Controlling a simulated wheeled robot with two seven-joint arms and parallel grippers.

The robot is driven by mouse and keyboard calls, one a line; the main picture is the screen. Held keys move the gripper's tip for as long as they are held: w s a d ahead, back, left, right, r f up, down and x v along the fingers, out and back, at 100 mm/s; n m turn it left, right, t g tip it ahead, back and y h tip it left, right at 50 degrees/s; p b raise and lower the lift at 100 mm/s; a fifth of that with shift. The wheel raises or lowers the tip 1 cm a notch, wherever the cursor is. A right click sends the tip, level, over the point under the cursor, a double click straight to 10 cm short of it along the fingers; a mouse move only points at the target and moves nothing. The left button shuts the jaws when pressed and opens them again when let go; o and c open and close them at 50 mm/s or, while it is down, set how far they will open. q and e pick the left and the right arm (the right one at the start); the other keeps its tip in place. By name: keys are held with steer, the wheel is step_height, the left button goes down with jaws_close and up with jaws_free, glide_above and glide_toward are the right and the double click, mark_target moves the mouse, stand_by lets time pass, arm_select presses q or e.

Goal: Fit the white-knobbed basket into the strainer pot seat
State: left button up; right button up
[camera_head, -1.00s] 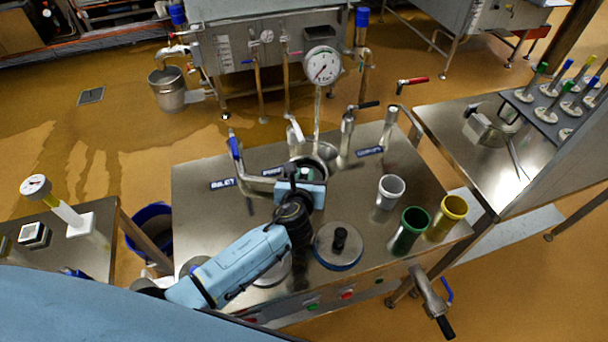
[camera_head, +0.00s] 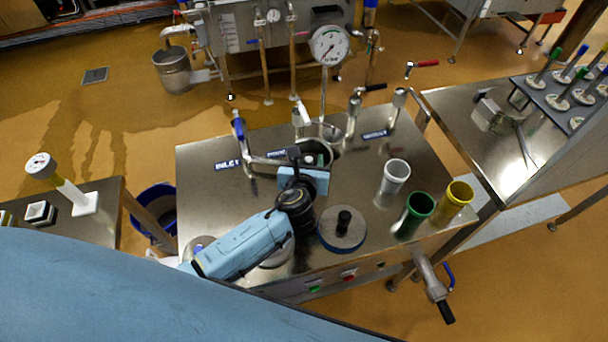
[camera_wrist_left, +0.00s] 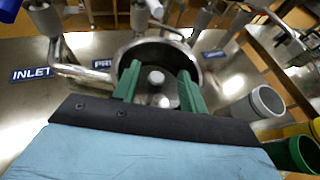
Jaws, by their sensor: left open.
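The strainer pot (camera_head: 327,148) is a round steel pot set in the steel table; my left gripper partly hides it. In the left wrist view its rim (camera_wrist_left: 122,54) lies just beyond my fingers. A white knob (camera_wrist_left: 156,77) shows inside the pot, with a second pale round spot below it. The basket's body under the knob is hard to make out, so I cannot tell how it sits. My left gripper (camera_wrist_left: 157,88) is open, its green fingers on either side of the knob, apart from it. My right gripper is not in view.
A round lid (camera_head: 342,238) with a black knob lies in front of the pot. Grey (camera_head: 394,178), green (camera_head: 414,214) and yellow (camera_head: 455,202) cups stand to the right. A blue-handled pipe (camera_head: 240,135) and the gauge (camera_head: 330,46) rise around the pot.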

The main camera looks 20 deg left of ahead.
arm_select(q)
steer(key=p+v, duration=0.1)
steer(key=v, duration=1.1)
steer(key=shift+f, duration=0.1)
stand_by(0.4)
